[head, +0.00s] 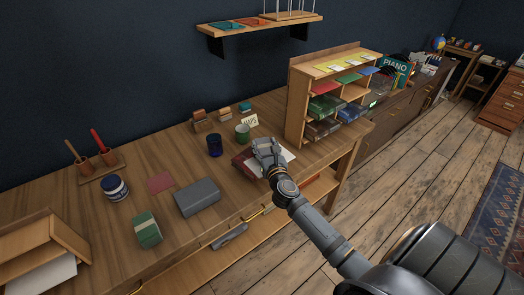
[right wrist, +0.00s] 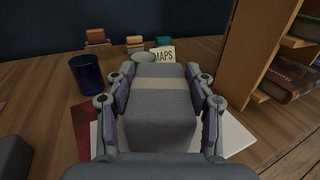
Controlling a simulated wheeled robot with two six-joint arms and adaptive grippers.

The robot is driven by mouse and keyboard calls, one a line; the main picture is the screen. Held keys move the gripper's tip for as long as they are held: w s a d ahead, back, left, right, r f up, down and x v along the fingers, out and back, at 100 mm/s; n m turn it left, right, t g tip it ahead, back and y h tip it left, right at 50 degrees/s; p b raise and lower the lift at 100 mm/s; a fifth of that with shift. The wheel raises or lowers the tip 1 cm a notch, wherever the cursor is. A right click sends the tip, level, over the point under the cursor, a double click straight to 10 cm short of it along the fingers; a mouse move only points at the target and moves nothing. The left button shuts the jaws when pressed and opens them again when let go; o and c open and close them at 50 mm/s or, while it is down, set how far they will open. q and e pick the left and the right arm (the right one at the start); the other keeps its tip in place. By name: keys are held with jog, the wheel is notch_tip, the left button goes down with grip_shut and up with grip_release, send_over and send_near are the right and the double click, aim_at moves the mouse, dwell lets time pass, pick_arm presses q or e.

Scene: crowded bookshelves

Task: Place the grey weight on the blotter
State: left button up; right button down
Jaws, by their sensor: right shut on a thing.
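My right gripper (head: 265,147) is shut on a grey block with a pale band, the grey weight (right wrist: 160,104), which fills the middle of the right wrist view between the two fingers. In the head view the hand mostly hides it. Below it lies a flat piece, dark red on the left (head: 243,161) and white on the right (head: 286,156), which looks like the blotter; the red part (right wrist: 88,128) and white part (right wrist: 238,136) also show in the right wrist view. I cannot tell whether the weight touches it. My left gripper is not in view.
A dark blue cup (head: 214,146), a green mug (head: 242,133) and a MAPS card (head: 249,121) stand close behind. A wooden shelf unit (head: 297,105) rises at the right. A larger grey box (head: 197,197) and a reddish square (head: 160,183) lie left.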

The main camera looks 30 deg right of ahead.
jog(key=shift+s+r, duration=0.1)
jog(key=shift+r, duration=0.15)
jog(key=shift+s+d, duration=0.15)
jog(key=shift+d, duration=0.1)
jog(key=c, duration=0.9)
grip_release()
jog(key=shift+s+d+f, duration=0.1)
jog(key=shift+d+f, duration=0.1)
jog(key=shift+f, duration=0.1)
jog(key=shift+o, duration=2.1)
jog(key=shift+a, duration=0.15)
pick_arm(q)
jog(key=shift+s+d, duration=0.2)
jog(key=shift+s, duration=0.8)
pick_arm(e)
jog(key=shift+a+r, duration=0.1)
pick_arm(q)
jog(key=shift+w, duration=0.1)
